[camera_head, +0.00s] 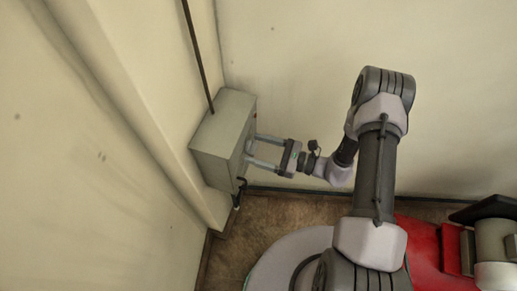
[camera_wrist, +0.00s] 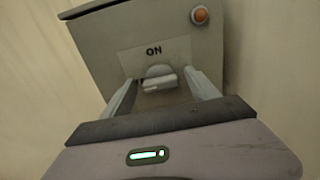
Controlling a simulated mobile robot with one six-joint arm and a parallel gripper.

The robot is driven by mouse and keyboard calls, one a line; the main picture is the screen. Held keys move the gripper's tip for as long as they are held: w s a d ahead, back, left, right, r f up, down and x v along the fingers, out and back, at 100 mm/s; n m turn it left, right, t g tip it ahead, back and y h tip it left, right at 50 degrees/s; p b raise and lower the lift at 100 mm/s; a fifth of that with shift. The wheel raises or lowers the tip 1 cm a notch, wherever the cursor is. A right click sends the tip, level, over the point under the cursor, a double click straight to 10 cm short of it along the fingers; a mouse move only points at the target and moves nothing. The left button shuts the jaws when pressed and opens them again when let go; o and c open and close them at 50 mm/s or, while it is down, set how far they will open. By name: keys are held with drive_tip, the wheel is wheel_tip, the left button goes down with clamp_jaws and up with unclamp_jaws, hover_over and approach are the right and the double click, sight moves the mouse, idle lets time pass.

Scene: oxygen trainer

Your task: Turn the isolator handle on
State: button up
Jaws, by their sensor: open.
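The isolator is a grey box (camera_head: 222,137) on the wall in the head view, with a dark conduit running up from it. In the wrist view its front (camera_wrist: 165,32) carries an "ON" label (camera_wrist: 154,52) and a pale handle (camera_wrist: 160,77) just below the label. My gripper (camera_head: 250,150) reaches the front of the box from the right in the head view. In the wrist view its open fingers (camera_wrist: 163,92) stand on either side of the handle, with a gap at each side. The handle is hidden in the head view, and its lower part is hard to make out in the wrist view.
An orange round lamp or button (camera_wrist: 200,14) is at the upper right of the box front. A short cable (camera_head: 238,197) hangs below the box. The wall (camera_head: 120,130) runs close along the left, and brown floor (camera_head: 250,230) lies below.

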drive_tip(key=shift+c, duration=0.4)
drive_tip(key=c, duration=1.3)
drive_tip(key=shift+w+f+m+p, duration=0.1)
drive_tip(key=shift+m+p, duration=0.25)
drive_tip(key=shift+m, duration=4.1)
drive_tip(key=shift+w+f+m+p, duration=0.1)
drive_tip(key=shift+m+p, duration=0.2)
drive_tip(key=shift+m, duration=4.15)
